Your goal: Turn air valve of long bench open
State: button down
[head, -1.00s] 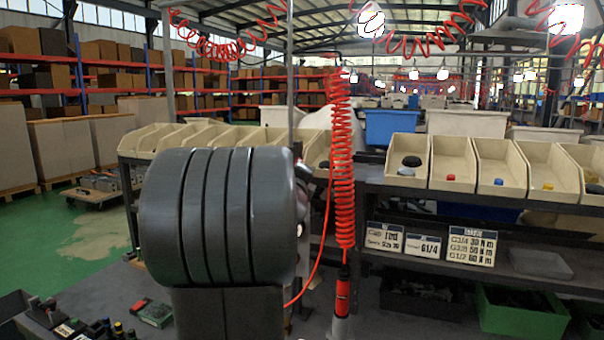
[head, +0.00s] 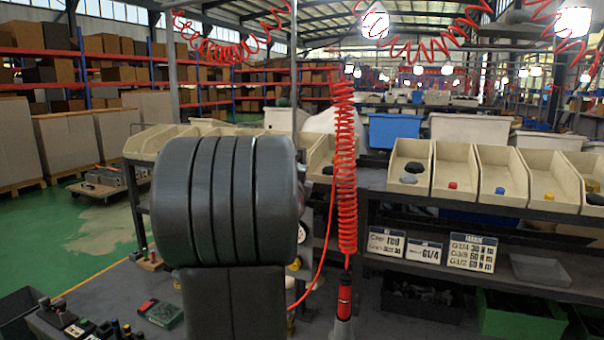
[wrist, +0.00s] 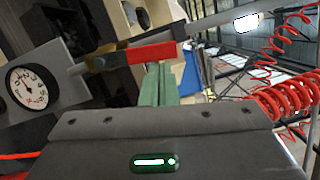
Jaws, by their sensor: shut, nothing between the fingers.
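In the wrist view a red lever handle (wrist: 152,53) runs across the upper middle, joined at its left to a brass valve body (wrist: 103,60) on a grey pipe. My gripper (wrist: 157,68) shows as two green fingers close together, shut and empty. Their tips are at the lower edge of the red handle in the picture; I cannot tell whether they touch it. In the head view my dark arm hides the gripper and most of the valve. A small brass-coloured part (head: 295,264) shows at the arm's right edge.
A round white gauge (wrist: 33,88) on a grey plate is left of the valve. A coiled red hose (head: 344,170) hangs right of my arm, and more red coils (wrist: 285,100) show in the wrist view. Beige bins (head: 408,168) line the bench shelf (head: 480,205).

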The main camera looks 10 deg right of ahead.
jog(key=shift+w+a+r, duration=0.2)
jog(key=shift+w+a, duration=0.05)
jog(key=shift+a, duration=0.1)
dwell(0.5)
jog(key=s+b, duration=0.2)
jog(key=s, duration=0.9)
jog(key=shift+s, duration=0.35)
jog(key=shift+w+f, duration=0.1)
jog(key=w+p, duration=0.2)
jog(key=w, duration=0.9)
jog(key=shift+w, duration=0.25)
